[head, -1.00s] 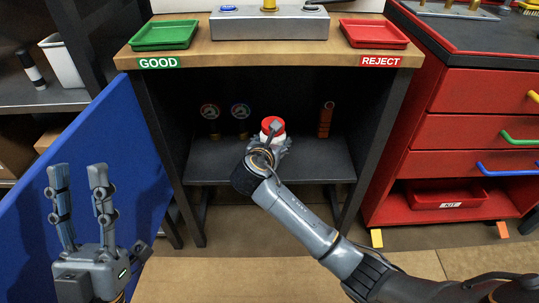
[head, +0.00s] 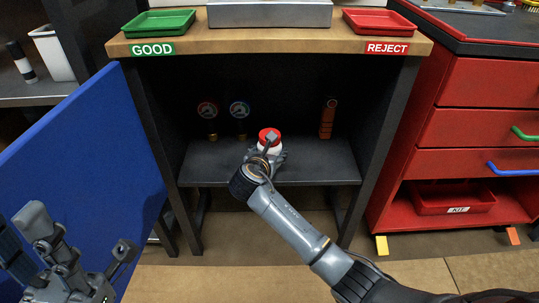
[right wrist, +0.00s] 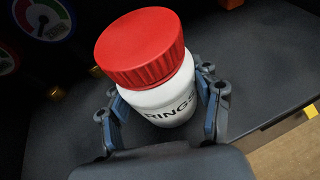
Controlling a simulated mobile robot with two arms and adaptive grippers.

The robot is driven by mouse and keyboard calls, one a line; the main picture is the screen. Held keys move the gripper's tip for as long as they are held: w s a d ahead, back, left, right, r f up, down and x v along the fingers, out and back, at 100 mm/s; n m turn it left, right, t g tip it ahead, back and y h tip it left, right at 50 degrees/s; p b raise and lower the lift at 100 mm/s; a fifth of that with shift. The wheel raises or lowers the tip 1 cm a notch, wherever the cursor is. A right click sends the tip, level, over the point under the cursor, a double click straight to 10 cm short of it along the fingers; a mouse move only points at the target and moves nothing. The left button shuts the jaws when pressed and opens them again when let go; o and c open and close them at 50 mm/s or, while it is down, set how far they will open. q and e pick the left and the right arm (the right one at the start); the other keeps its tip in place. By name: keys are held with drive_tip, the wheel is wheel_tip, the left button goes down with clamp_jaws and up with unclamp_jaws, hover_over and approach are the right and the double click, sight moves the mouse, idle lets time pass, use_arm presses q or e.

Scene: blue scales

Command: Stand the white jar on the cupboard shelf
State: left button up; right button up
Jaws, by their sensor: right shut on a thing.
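The white jar (head: 270,149) with a red ribbed lid is inside the cupboard, above the dark shelf (head: 215,164). In the right wrist view the jar (right wrist: 172,100) shows lettering reading "RINGS" and looks slightly tilted in the picture. My right gripper (head: 268,158) is shut on the jar, with a finger on each side of its body. The jar's base is close to the shelf, but I cannot tell whether it touches. My left gripper (head: 80,240) is at the lower left, its fingers apart and empty, partly cut off by the frame.
Two gauges (head: 208,118) (head: 240,118) and an orange tool (head: 328,119) stand at the back of the shelf. Free shelf lies around the jar. A blue panel (head: 95,150) stands left of the cupboard and a red drawer cabinet (head: 480,128) right.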

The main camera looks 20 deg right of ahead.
drive_tip(key=shift+r, duration=0.15)
drive_tip(key=o, duration=1.3)
drive_tip(key=shift+f, duration=0.2)
drive_tip(key=shift+c, duration=0.2)
